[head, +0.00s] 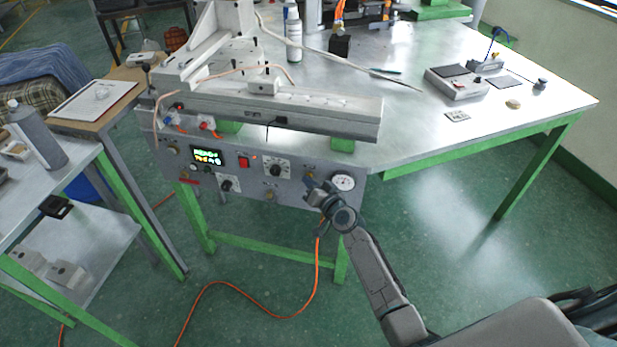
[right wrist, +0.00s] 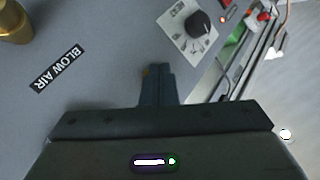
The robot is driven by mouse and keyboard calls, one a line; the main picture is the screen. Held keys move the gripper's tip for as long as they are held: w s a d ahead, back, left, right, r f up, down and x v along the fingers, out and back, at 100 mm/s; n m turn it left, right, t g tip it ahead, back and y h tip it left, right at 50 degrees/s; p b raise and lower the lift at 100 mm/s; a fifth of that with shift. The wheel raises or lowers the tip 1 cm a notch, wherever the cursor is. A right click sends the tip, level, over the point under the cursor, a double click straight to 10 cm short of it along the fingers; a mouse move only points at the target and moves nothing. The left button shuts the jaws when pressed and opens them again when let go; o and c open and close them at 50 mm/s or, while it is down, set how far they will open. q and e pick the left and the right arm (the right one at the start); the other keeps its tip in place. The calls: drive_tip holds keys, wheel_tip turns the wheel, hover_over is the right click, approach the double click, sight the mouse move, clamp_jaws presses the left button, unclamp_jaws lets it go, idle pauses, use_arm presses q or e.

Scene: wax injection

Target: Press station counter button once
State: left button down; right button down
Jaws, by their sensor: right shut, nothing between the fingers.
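The grey control panel (head: 255,178) hangs on the front of the bench, with a lit green display (head: 207,156), a red switch (head: 243,162), dials and a round gauge (head: 343,182). I cannot tell which control is the counter button. My right gripper (head: 309,183) is at the panel's right part, just left of the gauge. My left gripper is not in view.
In the right wrist view a black dial knob (right wrist: 201,23) sits right of the fingers, and a "BLOW AIR" label (right wrist: 57,68) and a brass fitting (right wrist: 14,24) sit left. The white machine (head: 300,105) overhangs the panel. An orange hose (head: 270,318) lies on the floor.

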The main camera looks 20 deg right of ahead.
drive_tip(key=shift+r, duration=0.1)
idle(0.4)
drive_tip(key=shift+s+a, duration=0.4)
drive_tip(key=shift+s, duration=0.25)
drive_tip(key=s+a, duration=0.1)
drive_tip(key=s, duration=0.1)
drive_tip(key=s+a, duration=0.1)
drive_tip(key=s, duration=0.1)
drive_tip(key=shift+s+a+p, duration=0.1)
drive_tip(key=shift+a+p, duration=0.25)
drive_tip(key=shift+p, duration=0.05)
idle(0.5)
